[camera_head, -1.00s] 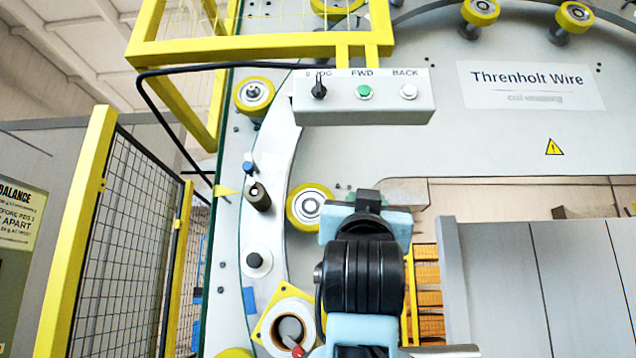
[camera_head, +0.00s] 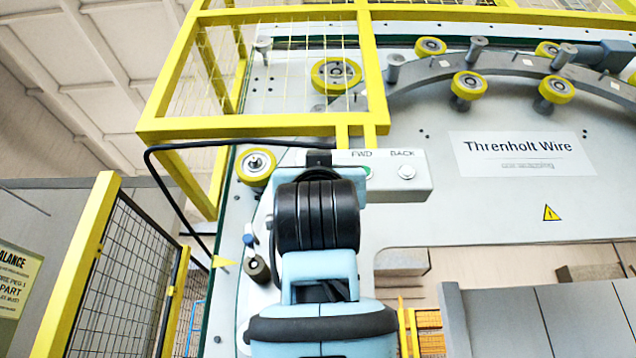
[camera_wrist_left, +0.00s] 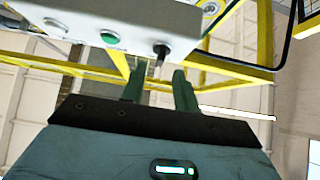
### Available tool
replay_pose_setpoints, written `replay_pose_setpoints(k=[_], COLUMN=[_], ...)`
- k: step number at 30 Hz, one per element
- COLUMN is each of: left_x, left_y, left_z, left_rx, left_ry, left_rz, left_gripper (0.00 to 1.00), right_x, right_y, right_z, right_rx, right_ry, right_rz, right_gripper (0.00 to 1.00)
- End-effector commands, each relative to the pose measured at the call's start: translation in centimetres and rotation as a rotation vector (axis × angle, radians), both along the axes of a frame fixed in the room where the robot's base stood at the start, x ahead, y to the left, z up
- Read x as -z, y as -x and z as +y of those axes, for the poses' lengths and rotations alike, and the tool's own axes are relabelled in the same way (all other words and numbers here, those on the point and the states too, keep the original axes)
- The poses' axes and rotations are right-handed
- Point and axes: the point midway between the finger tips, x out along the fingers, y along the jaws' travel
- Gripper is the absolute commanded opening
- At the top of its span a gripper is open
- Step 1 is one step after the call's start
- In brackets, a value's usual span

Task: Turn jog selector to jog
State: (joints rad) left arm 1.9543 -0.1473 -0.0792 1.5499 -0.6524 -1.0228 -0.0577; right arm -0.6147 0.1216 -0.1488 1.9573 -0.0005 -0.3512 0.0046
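The grey control box (camera_head: 418,182) is on the machine face, with FWD and BACK labels showing. My left arm covers its left part in the head view, so the jog selector is hidden there. In the left wrist view the box (camera_wrist_left: 130,22) is at the top, and the selector's dark knob (camera_wrist_left: 161,50) sticks out from it. My left gripper (camera_wrist_left: 160,69) is open, with two green fingers apart. The knob lies in line with the gap, just past the fingertips; contact cannot be told. My right gripper is not in view.
The green FWD button (camera_wrist_left: 110,38) and the white BACK button (camera_wrist_left: 55,26) are beside the selector. A yellow guard frame (camera_head: 255,127) stands above the box. A black cable (camera_head: 160,150) loops left of it. A mesh fence (camera_head: 125,275) is at left.

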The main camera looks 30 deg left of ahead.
Motion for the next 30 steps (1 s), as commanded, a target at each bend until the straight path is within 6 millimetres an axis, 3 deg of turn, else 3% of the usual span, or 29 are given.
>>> replay_pose_setpoints(k=[9, 21, 28, 30], left_x=[-2.4, -2.6, -2.6, -2.6], left_y=[-1.8, -2.3, -2.3, -2.3], left_z=[1.2, 1.4, 1.4, 1.4], left_rx=[0.0, 0.002, 0.001, 0.001], left_ry=[0.001, 0.001, 0.0, 0.001], left_rz=[-0.001, 0.0, 0.0, 0.001], left_gripper=[0.31, 0.31, 0.0, 0.0], right_x=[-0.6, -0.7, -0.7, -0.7], right_y=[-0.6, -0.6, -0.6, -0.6], right_z=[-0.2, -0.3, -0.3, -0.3], right_rx=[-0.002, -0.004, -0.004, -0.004], right_ry=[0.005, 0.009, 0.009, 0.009], right_rz=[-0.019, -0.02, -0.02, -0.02], right_gripper=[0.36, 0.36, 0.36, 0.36])
